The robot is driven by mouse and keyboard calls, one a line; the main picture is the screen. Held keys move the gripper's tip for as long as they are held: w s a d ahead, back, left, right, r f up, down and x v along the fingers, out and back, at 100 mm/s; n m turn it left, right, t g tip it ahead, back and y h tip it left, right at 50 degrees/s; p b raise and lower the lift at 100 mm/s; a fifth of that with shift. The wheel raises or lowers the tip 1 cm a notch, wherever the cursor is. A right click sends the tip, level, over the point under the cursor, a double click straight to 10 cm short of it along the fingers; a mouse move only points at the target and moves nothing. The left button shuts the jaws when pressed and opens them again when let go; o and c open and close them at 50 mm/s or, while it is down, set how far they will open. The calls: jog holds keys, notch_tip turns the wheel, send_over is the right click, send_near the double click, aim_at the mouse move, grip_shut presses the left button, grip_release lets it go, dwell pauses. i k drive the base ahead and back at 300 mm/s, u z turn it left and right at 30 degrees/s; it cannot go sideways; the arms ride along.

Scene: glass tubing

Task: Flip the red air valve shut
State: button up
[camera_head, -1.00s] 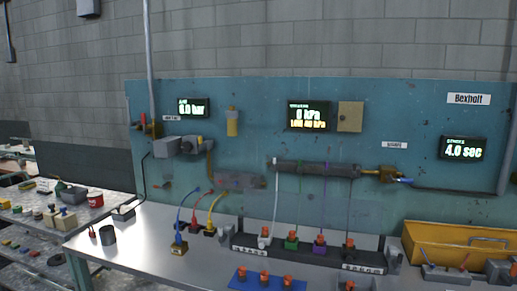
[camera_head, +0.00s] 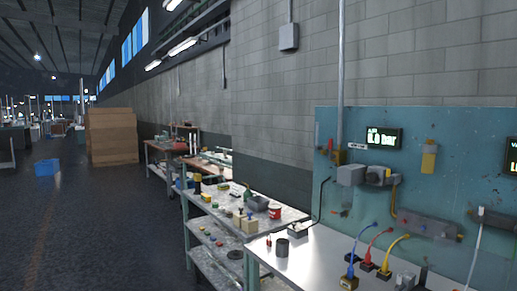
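A small red upright part (camera_head: 330,145), which looks like the air valve's handle, is at the upper left of the teal board (camera_head: 455,150). It is beside the grey vertical pipe, above a grey boxy fitting (camera_head: 350,175). It is too small to tell exactly how the handle is turned. A lit air display (camera_head: 382,139) to its right reads in bar; its first digit is hard to read. My gripper is not in view.
Open dark floor (camera_head: 100,230) spreads left, with cardboard boxes (camera_head: 112,137) and a blue crate (camera_head: 47,167).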

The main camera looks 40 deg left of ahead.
aim_at(331, 156)
jog(key=u, duration=1.85)
jog(key=k, duration=1.25)
jog(key=u, duration=1.2)
jog(key=i, duration=3.15)
jog(key=z, duration=1.4)
jog(key=i, duration=0.9)
jog(key=z, duration=1.3)
jog(key=i, duration=0.35)
jog(key=z, duration=0.25)
